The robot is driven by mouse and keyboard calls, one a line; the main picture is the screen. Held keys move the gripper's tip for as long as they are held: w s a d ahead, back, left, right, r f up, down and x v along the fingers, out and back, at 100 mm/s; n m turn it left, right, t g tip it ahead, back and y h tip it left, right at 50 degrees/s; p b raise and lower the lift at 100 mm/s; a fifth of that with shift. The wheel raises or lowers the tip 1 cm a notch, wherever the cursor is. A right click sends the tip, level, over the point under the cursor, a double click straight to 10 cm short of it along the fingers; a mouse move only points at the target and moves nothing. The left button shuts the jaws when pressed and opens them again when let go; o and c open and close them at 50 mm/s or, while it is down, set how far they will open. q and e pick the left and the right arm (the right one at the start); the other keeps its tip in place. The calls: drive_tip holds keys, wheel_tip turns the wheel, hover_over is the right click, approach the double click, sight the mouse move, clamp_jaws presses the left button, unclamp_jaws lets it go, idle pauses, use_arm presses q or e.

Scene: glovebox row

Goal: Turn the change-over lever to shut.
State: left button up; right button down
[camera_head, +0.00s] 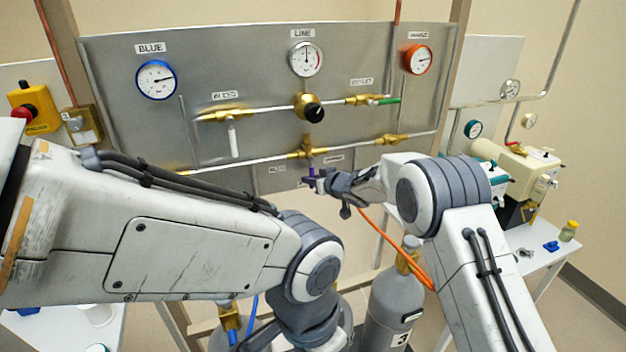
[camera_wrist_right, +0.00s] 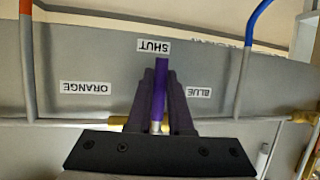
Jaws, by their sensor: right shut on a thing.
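The change-over lever is a purple handle (camera_wrist_right: 160,88) on the brass valve (camera_head: 307,148) low in the middle of the grey panel. In the head view the lever (camera_head: 311,172) hangs down from the valve. My right gripper (camera_head: 318,182) is at the lever, and in the right wrist view its dark fingers (camera_wrist_right: 160,98) are shut around it. That view is upside down. There the lever points at the SHUT label (camera_wrist_right: 153,46), with the ORANGE label (camera_wrist_right: 86,88) and BLUE label (camera_wrist_right: 199,92) to either side. My left gripper is out of view.
Above the valve are a black knob (camera_head: 314,112), gauges and brass fittings. Gas cylinders (camera_head: 392,300) stand below the panel. A red emergency button (camera_head: 26,112) is at the left, a side table (camera_head: 545,250) at the right. My left forearm crosses the lower left.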

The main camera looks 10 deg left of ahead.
drive_tip(key=c, duration=0.8)
unclamp_jaws()
drive_tip(key=shift+c, duration=0.2)
drive_tip(key=b+v, duration=0.2)
drive_tip(key=v, duration=0.8)
drive_tip(key=shift+s, duration=0.25)
drive_tip(key=shift+d, duration=0.15)
